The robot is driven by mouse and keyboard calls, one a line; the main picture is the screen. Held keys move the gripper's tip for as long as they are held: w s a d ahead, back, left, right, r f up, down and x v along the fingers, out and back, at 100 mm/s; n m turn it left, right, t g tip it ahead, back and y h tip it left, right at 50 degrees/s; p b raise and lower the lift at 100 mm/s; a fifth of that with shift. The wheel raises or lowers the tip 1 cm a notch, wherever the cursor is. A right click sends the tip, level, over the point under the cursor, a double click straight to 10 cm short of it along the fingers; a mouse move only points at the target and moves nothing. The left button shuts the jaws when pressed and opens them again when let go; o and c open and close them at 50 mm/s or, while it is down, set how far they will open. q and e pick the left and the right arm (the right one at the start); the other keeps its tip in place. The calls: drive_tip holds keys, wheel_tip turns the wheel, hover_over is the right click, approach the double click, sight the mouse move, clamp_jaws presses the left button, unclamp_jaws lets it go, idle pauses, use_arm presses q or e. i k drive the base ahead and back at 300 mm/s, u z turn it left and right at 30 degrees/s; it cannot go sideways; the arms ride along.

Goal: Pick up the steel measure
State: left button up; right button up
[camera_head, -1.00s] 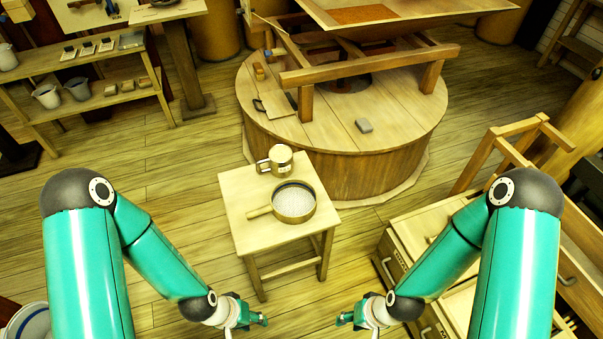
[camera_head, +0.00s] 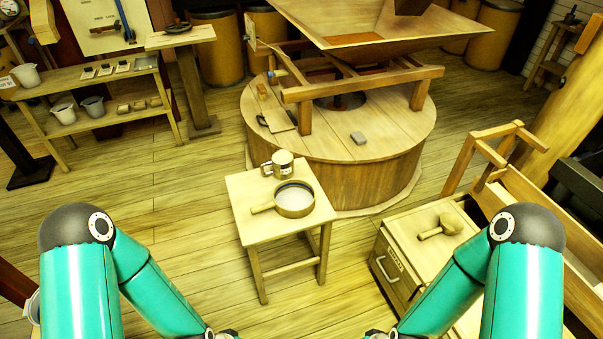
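The steel measure (camera_head: 284,163) is a mug-shaped metal cup with a handle on its left side. It stands upright near the back edge of a small wooden stool (camera_head: 247,229). A round sieve or pan (camera_head: 294,201) with a handle pointing left sits just in front of it. My arms come in from the lower left and lower right.
A round wooden millstone casing (camera_head: 350,168) with a hopper (camera_head: 372,27) stands behind the stool. A drawer cabinet (camera_head: 392,274) with a wooden mallet (camera_head: 440,226) on top is at the right. Shelves (camera_head: 88,121) with pots stand at the left. The floor left of the stool is clear.

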sight(281, 161)
drive_tip(key=u, duration=0.15)
drive_tip(key=i, duration=0.9)
drive_tip(key=z, duration=0.2)
drive_tip(key=k, duration=0.75)
drive_tip(key=u, duration=0.25)
drive_tip(key=i, duration=0.75)
drive_tip(key=z, duration=0.1)
